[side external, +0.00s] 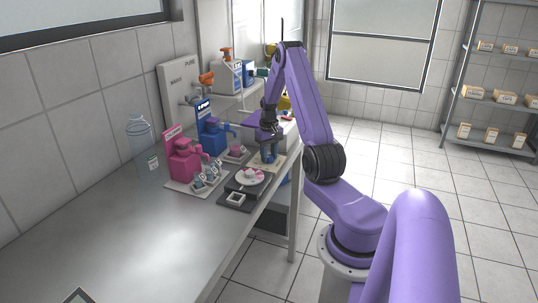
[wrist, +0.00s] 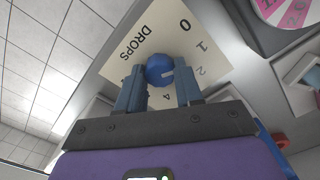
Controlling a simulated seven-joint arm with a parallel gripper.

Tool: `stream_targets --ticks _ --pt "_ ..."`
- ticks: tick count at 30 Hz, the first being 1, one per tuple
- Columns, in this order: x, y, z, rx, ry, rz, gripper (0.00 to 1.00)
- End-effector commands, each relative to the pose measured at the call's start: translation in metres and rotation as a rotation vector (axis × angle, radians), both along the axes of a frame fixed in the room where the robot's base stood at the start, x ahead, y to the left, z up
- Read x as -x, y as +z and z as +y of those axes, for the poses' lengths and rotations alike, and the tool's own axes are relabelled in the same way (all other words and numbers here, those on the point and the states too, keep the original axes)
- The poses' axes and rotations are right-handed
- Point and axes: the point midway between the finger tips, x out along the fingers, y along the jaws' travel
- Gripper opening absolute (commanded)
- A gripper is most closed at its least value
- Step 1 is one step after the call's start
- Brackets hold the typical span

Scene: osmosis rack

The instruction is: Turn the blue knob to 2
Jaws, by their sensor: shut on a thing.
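The blue knob (wrist: 159,66) sits on a cream dial plate (wrist: 152,28) marked DROPS, with 0, 1, 2 and 4 readable. A small pale mark on the knob's face points to the right, roughly toward the 1 and 2 side; its exact reading is hard to tell. My gripper (wrist: 160,84) is shut on the knob, one finger on each side of it. In the side view my gripper (side external: 271,152) reaches down to the dial plate (side external: 257,166) at the bench's right edge; the knob is hidden there by the fingers.
A round plate with pink parts (side external: 250,177) stands on a dark base just in front of the dial. Pink (side external: 183,160) and blue (side external: 213,138) dispensers stand behind to the left. A pink-and-white wheel (wrist: 283,8) shows near the gripper. The near bench is mostly clear.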

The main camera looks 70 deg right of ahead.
Motion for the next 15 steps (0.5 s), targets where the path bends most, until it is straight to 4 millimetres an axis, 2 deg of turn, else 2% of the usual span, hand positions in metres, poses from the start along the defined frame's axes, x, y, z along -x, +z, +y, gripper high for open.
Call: stream_targets --ticks 6,15 --pt "-0.0002 0.0009 -0.0002 0.0 -0.198 0.0 0.05" --pt "0.0 0.0009 -0.0002 0.0 -0.407 0.0 0.05"
